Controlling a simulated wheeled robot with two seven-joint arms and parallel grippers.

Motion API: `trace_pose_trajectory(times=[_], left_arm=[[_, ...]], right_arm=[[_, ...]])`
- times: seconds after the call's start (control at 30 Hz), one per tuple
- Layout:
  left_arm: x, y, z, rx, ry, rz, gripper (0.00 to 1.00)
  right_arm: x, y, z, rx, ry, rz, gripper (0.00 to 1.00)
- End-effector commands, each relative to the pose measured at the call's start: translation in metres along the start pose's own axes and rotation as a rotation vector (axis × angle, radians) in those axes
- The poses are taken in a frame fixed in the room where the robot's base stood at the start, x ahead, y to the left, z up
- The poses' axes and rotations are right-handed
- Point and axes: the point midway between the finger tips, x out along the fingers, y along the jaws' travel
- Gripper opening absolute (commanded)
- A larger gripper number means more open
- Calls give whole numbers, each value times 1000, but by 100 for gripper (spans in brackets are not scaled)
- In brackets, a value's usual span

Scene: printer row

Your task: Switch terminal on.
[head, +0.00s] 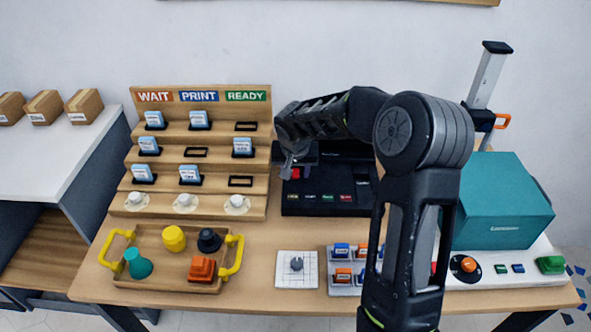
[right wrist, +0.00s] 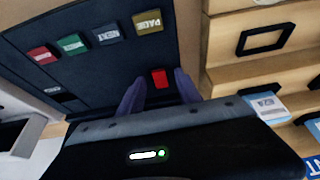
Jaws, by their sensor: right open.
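The terminal (head: 330,207) is a black box at the middle of the table, with a row of small coloured labels on its front. A red switch (head: 296,173) sits at its upper left. My right gripper (head: 289,168) is over that corner. In the right wrist view my open fingers (right wrist: 160,82) stand on either side of the red switch (right wrist: 159,77); whether they touch it I cannot tell. The terminal's dark panel (right wrist: 85,75) shows there with red, green, blue and yellow keys, one marked PAGE. My arm hides the terminal's right side. My left gripper is out of view.
A stepped wooden card rack (head: 262,205) stands close left of the terminal. In front are a wooden tray (head: 150,283) with yellow handles, a white knob plate (head: 297,282) and a button panel (head: 342,290). A teal-topped machine (head: 500,215) stands right.

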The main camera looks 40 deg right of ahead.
Motion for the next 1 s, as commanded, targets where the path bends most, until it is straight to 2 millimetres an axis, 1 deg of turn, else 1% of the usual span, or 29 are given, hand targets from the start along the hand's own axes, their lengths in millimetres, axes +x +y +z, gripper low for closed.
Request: trace_pose_trajectory(times=[0.17, 0.67, 1.0], left_arm=[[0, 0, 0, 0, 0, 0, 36], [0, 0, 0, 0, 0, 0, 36], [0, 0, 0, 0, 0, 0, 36]], right_arm=[[0, 0, 0, 0, 0, 0, 41], [0, 0, 0, 0, 0, 0, 1], [-1, 0, 0, 0, 0, 0, 0]])
